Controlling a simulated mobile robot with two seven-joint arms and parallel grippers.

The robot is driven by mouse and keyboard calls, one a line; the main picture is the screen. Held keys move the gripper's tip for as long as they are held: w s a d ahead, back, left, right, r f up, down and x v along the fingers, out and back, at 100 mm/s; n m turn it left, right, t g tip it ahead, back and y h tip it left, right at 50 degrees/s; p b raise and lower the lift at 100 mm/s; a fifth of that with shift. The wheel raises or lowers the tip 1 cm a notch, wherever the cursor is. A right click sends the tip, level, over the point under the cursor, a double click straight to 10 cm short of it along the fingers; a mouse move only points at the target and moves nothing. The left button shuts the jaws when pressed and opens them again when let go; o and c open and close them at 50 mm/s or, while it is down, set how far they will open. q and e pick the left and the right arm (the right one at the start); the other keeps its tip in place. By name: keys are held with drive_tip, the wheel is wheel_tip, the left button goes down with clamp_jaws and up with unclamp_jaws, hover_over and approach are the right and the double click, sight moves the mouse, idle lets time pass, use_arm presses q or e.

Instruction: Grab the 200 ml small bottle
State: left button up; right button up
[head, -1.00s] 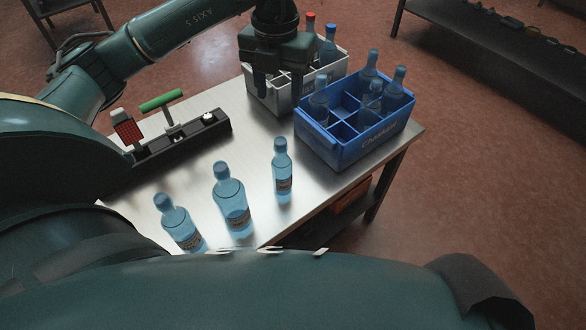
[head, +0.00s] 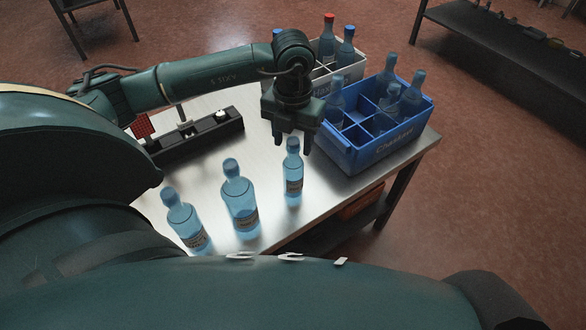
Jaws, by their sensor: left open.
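Three blue bottles stand upright in a row on the metal table (head: 225,110). The smallest bottle (head: 293,178) is the right one; a larger bottle (head: 240,200) is in the middle and another (head: 185,220) is at the left. My left gripper (head: 292,146) points down with its fingers apart, over or just behind the top of the smallest bottle. I cannot tell whether the fingers are around its neck. Nothing is held. My right gripper is not in view.
A blue crate (head: 371,157) with several bottles stands close to the right of my left gripper. A grey-white crate (head: 350,72) with capped bottles is behind it. A black rack (head: 200,141) lies to the left. A dark shelf (head: 500,70) stands at the far right.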

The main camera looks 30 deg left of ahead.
use_arm(q)
drive_tip(key=shift+f, duration=0.65)
drive_tip(key=shift+c, duration=0.4)
clamp_jaws()
